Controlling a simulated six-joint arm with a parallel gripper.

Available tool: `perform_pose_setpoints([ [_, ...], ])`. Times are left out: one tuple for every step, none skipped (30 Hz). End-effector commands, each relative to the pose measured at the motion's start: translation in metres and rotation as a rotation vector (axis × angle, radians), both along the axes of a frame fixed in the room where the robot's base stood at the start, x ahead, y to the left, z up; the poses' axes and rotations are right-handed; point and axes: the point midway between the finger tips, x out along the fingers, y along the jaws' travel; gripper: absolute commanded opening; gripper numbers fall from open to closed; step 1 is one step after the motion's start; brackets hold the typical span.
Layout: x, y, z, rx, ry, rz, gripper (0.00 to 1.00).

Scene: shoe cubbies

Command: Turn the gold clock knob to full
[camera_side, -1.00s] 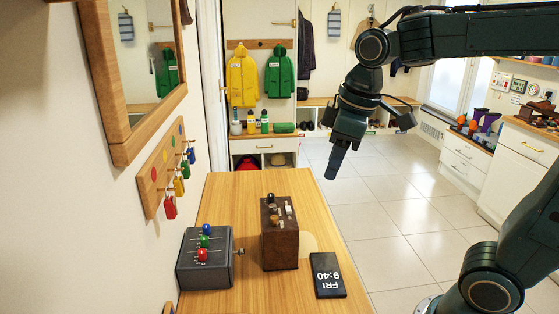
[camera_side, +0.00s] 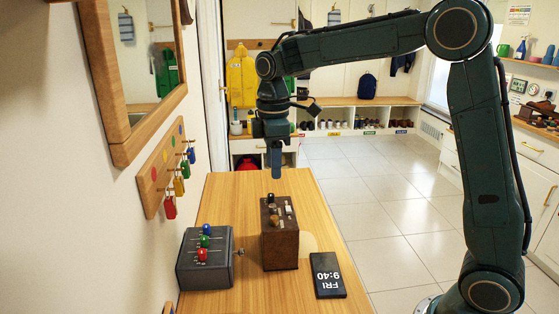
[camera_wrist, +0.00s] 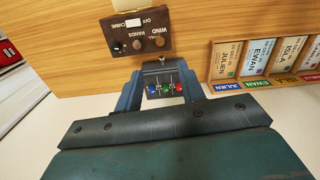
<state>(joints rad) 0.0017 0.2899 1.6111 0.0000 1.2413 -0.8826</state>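A dark wooden clock box (camera_side: 281,250) stands on the wooden table in the side view. A gold-brown knob (camera_side: 275,219) sits on its top, with a black knob (camera_side: 270,198) and a small white switch plate (camera_side: 289,210) nearby. In the wrist view the box's panel (camera_wrist: 152,24) has labels that look like WIND, HANDS and CHIME OFF; I cannot tell surely which knob is gold there. My gripper (camera_side: 277,174) points down above the table, beyond the box and apart from it. In the wrist view its fingers (camera_wrist: 160,76) are apart, with nothing held.
A grey box (camera_side: 207,258) with red, green and blue sliders stands left of the clock box. A black digital clock (camera_side: 327,275) lies right of it. The wall with a key rack (camera_side: 165,168) and mirror borders the left. The table beyond the clock box is clear.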

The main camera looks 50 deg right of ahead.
Motion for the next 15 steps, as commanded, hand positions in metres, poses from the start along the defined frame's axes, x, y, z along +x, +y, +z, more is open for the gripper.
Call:
perform_pose_setpoints([
  [0.000, 0.000, 0.000, 0.000, 0.000, 0.001, 0.39],
  [0.000, 0.000, 0.000, 0.000, 0.000, 0.001, 0.39],
  [0.000, 0.000, 0.000, 0.000, 0.000, 0.000, 0.39],
  [0.000, 0.000, 0.000, 0.000, 0.000, 0.000, 0.39],
  [0.000, 0.000, -0.001, 0.000, 0.000, 0.000, 0.39],
  [0.000, 0.000, -0.002, 0.000, 0.000, 0.000, 0.39],
  [0.000, 0.000, -0.003, 0.000, 0.001, 0.000, 0.39],
  [0.000, 0.000, -0.004, 0.000, 0.001, -0.001, 0.39],
  [0.000, 0.000, -0.006, 0.000, 0.001, -0.001, 0.39],
  [0.000, 0.000, -0.008, 0.001, 0.001, -0.001, 0.39],
  [0.000, 0.000, -0.010, 0.000, 0.001, -0.001, 0.39],
  [0.000, 0.000, -0.013, 0.000, 0.001, -0.001, 0.39],
  [0.000, 0.000, -0.016, 0.000, 0.001, -0.001, 0.39],
  [0.000, 0.000, -0.019, 0.000, 0.001, -0.001, 0.39],
  [-0.001, 0.000, -0.024, 0.000, 0.003, -0.001, 0.39],
])
